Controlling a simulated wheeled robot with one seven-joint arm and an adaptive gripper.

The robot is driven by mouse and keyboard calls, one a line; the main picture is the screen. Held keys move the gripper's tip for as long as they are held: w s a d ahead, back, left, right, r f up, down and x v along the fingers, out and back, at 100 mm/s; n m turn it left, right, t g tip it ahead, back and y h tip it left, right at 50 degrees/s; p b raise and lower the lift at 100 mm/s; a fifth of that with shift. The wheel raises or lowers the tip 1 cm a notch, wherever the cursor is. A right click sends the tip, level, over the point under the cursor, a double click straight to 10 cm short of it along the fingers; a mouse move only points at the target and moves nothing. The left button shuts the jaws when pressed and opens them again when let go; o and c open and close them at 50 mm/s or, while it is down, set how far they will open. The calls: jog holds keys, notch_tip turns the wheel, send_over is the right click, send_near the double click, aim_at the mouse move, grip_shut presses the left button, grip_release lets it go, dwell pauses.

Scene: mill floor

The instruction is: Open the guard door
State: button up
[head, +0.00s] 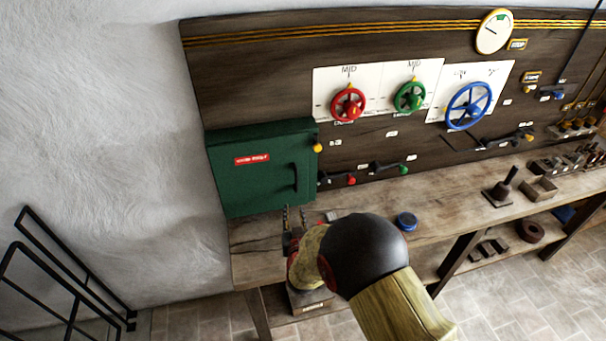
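The green guard door (262,178), with a red label (252,159), is the front of a box at the left end of the dark back board. It looks closed. A dark upright handle (295,178) is on its right side. My gripper (294,209) is just below the handle in the picture, near the door's lower right corner. Its two fingers are apart with nothing seen between them. I cannot tell how far the gripper is from the door. My arm hides part of the bench in front.
Red (348,103), green (410,97) and blue (467,106) handwheels are on the board. Small levers (337,178) sit right of the door. A blue round piece (406,221) lies on the wooden bench (450,205). A black rail (62,275) stands at the lower left.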

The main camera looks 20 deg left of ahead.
aim_at(296, 182)
notch_tip(296, 182, up, 6)
jog(key=w+r+t, duration=0.1)
jog(key=w+t, duration=0.1)
jog(key=t, duration=0.1)
jog(key=x, duration=0.7)
jog(key=shift+w+d+f, duration=0.15)
jog(key=shift+d, duration=0.05)
jog(key=c, duration=0.3)
jog(key=c, duration=0.4)
grip_shut()
